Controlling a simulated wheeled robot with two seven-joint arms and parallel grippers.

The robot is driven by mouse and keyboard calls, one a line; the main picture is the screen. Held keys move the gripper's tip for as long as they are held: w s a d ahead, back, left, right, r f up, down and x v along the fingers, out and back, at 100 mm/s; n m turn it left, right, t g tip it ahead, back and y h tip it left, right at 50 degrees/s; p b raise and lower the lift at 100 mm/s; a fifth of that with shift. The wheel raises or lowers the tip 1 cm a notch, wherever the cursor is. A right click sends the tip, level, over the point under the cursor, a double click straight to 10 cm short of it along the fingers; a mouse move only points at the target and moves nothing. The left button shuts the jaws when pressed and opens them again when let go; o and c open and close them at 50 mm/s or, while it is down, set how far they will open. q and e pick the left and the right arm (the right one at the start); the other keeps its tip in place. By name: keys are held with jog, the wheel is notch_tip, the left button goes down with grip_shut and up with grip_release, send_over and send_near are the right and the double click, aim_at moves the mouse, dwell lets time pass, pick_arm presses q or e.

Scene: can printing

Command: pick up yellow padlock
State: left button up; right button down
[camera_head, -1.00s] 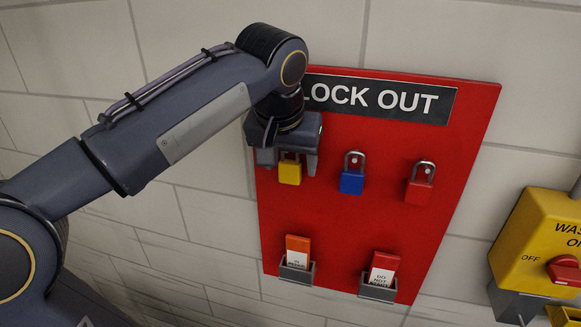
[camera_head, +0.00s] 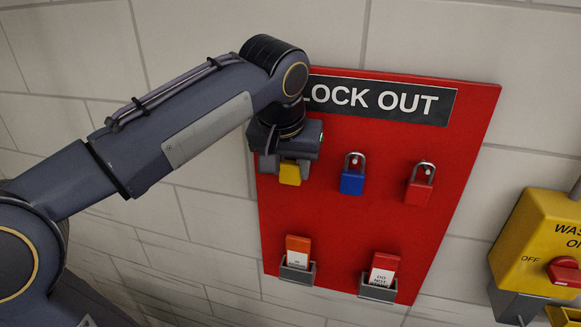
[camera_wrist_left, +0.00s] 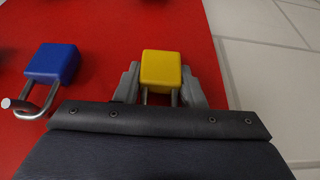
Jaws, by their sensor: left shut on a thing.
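The yellow padlock (camera_head: 290,174) is at the upper left of the red lock out board (camera_head: 345,225), below my left gripper (camera_head: 283,168). In the left wrist view the yellow padlock (camera_wrist_left: 161,70) sits between the two grey fingers of my left gripper (camera_wrist_left: 160,88), which is shut on it. The padlock's shackle is mostly hidden by the gripper, so I cannot tell whether it still hangs on its peg. My right gripper is in neither view.
A blue padlock (camera_head: 352,181) and a red padlock (camera_head: 418,192) hang to the right on the board. The blue padlock (camera_wrist_left: 53,64) also shows in the left wrist view. Two tag holders (camera_head: 297,272) (camera_head: 379,287) are below. A yellow switch box (camera_head: 541,240) is at the right.

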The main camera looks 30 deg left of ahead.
pick_arm(q)
jog(key=shift+r, duration=0.4)
jog(key=shift+s+d+r+b, duration=0.1)
jog(key=shift+s+r+b, duration=0.15)
jog(key=shift+b, duration=0.15)
jog(key=s+d+b, duration=0.4)
jog(key=s+b, duration=0.1)
jog(key=s, duration=1.2)
jog(key=shift+d, duration=0.1)
